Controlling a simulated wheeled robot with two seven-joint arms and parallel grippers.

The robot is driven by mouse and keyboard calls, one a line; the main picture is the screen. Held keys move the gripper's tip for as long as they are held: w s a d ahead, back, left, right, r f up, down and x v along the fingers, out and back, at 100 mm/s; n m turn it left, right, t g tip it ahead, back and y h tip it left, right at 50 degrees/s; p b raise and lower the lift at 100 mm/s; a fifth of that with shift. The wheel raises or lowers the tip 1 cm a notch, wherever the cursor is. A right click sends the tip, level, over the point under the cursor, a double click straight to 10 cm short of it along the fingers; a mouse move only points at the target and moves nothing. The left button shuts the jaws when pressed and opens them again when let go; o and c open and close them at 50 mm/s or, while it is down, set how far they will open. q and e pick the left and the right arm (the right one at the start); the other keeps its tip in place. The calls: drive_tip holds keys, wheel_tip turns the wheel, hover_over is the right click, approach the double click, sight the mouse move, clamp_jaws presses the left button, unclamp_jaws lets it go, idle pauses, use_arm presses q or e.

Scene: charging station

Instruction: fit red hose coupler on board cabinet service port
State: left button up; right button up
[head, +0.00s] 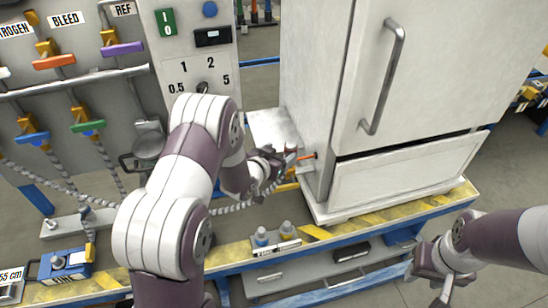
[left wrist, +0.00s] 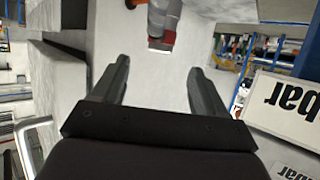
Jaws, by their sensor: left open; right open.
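The white board cabinet (head: 312,110) stands on the bench. A short orange-red part (head: 307,156) sticks out of its left side, at the place of the service port. My left gripper (head: 288,160) is beside it, with its fingers partly hidden. In the left wrist view the fingers (left wrist: 158,78) are open with nothing between them. Beyond their tips is the red coupler (left wrist: 162,40), with a grey body and a dark end, in front of the pale cabinet wall. Whether it is seated on the port I cannot tell. My right gripper (head: 440,278) is open and empty at lower right.
A grey braided hose (head: 240,206) runs below my left arm towards the cabinet. The panel (head: 95,100) at left carries several coloured valve handles. Floor right of the bench is free.

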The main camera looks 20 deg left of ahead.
use_arm(q)
drive_tip(key=shift+v, duration=1.9)
